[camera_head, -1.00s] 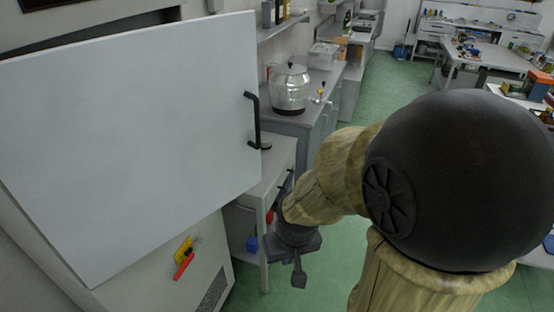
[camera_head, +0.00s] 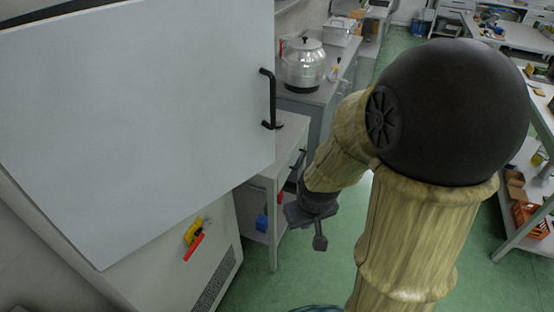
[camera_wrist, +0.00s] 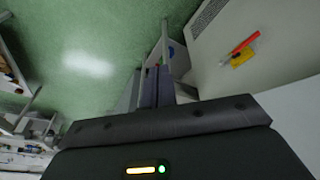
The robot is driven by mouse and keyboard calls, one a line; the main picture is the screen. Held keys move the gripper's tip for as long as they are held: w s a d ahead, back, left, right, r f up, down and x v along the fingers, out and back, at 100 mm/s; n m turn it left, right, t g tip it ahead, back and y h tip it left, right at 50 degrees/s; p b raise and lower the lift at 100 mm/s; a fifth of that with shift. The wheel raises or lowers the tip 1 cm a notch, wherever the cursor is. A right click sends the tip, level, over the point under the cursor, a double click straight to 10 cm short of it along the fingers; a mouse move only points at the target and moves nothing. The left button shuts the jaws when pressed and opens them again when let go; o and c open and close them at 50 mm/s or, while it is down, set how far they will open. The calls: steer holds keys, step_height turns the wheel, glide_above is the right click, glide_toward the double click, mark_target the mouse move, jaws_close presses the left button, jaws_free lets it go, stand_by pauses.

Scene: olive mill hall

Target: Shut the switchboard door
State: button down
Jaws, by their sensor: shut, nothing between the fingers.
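The switchboard door (camera_head: 140,130) is a large pale grey-white panel filling the left of the head view. It stands open, angled out from its cabinet, with a dark strip showing above its top edge. Its black bar handle (camera_head: 270,100) is near the right edge. My gripper (camera_head: 320,242) hangs right of and below the handle, clear of the door, pointing down. Its fingers are shut and empty; they also show in the wrist view (camera_wrist: 155,90), over the floor and beside the cabinet's lower part. The door's hinge side is out of view.
The lower cabinet (camera_head: 175,275) carries a red and yellow item (camera_head: 193,236) and a vent. A grey side table (camera_head: 262,178) stands right behind the door's edge. A steel pot (camera_head: 303,66) sits on a counter. Green floor (camera_head: 300,275) is open below my gripper; a bench stands at far right.

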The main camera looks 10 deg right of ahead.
mark_target(271, 153)
steer(key=w+d+f+n+t+y+b, duration=0.25)
steer(key=w+f+n+t+y, duration=0.2)
steer(key=w+f, duration=0.65)
steer(key=w+d+r+t+y+b, duration=0.2)
steer(key=w+d+r+t+y, duration=0.1)
steer(key=r+t, duration=0.4)
steer(key=shift+w+d+r+t+y, duration=0.4)
steer(key=shift+w+t+y, duration=0.1)
steer(key=shift+y, duration=0.45)
steer(key=shift+w+a, duration=0.1)
steer(key=p+x, duration=0.4)
steer(key=x, duration=0.8)
steer(key=shift+w+a+r+p, duration=0.15)
steer(key=shift+w+p, duration=0.1)
steer(key=shift+p, duration=0.15)
steer(key=shift+w+a+f, duration=0.2)
steer(key=shift+w+a, duration=0.05)
steer(key=shift+w, duration=0.25)
